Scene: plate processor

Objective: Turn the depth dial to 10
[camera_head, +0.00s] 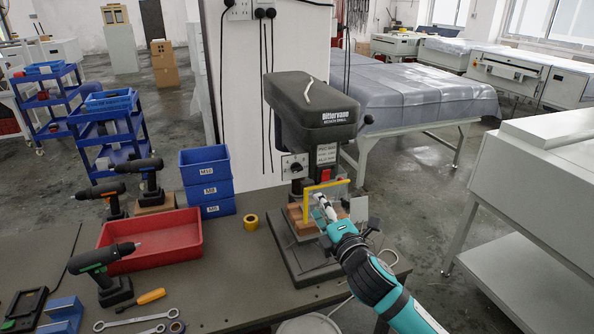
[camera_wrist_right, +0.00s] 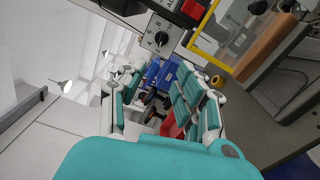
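My right gripper (camera_head: 323,205) is below and to the right of the dial in the head view, near the yellow-framed guard (camera_head: 307,202). In the wrist view its fingers (camera_wrist_right: 152,78) are spread apart with nothing between them, and the dial lies beyond their tips. My left gripper is out of view.
A red label or switch (camera_head: 326,153) sits right of the dial. Blue bins (camera_head: 206,175), yellow tape (camera_head: 251,221), a red tray (camera_head: 152,241) and cordless drills (camera_head: 103,270) stand on the bench to the left. A wooden piece (camera_head: 300,219) lies under the drill head.

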